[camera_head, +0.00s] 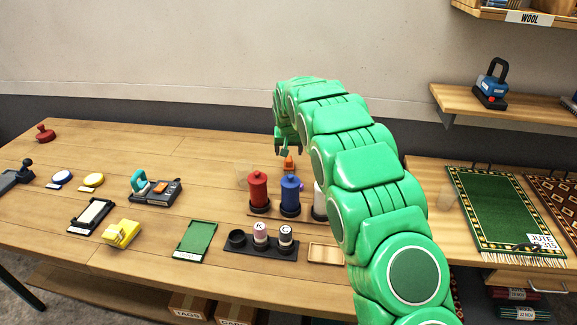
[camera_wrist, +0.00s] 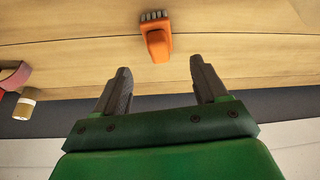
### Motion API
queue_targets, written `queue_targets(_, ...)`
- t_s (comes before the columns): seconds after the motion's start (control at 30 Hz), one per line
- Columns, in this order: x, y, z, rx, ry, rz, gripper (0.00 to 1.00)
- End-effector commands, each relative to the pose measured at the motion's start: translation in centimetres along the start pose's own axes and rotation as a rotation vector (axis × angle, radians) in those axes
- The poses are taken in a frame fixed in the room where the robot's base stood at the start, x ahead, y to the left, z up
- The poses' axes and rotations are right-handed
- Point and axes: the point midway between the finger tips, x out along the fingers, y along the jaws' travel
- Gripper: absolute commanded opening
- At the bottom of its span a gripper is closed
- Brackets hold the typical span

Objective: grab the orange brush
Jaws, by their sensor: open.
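The orange brush (camera_wrist: 157,42) lies on the wooden table in the wrist view, with its dark bristles at the top end. It is centred between the line of my fingers and beyond their tips. In the head view a bit of the orange brush (camera_head: 289,166) shows behind the red and blue spools, close by my green gripper (camera_head: 288,150). The arm hides much of the area around it.
A red spool (camera_head: 258,190) and a blue spool (camera_head: 290,193) stand in front of the brush, with a white spool (camera_head: 319,201) partly behind my arm. The wall is close behind the table.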

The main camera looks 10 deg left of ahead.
Motion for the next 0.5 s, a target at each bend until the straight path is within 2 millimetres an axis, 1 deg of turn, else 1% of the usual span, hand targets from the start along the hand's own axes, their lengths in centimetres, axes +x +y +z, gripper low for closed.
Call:
queue_targets(0.13,1.3,0.0,0.1,0.001,-0.001,0.000,0.72)
queue_targets(0.37,2.4,0.0,0.2,0.001,-0.001,0.000,0.72)
queue_targets(0.5,4.0,0.0,0.6,0.001,-0.001,0.000,0.72)
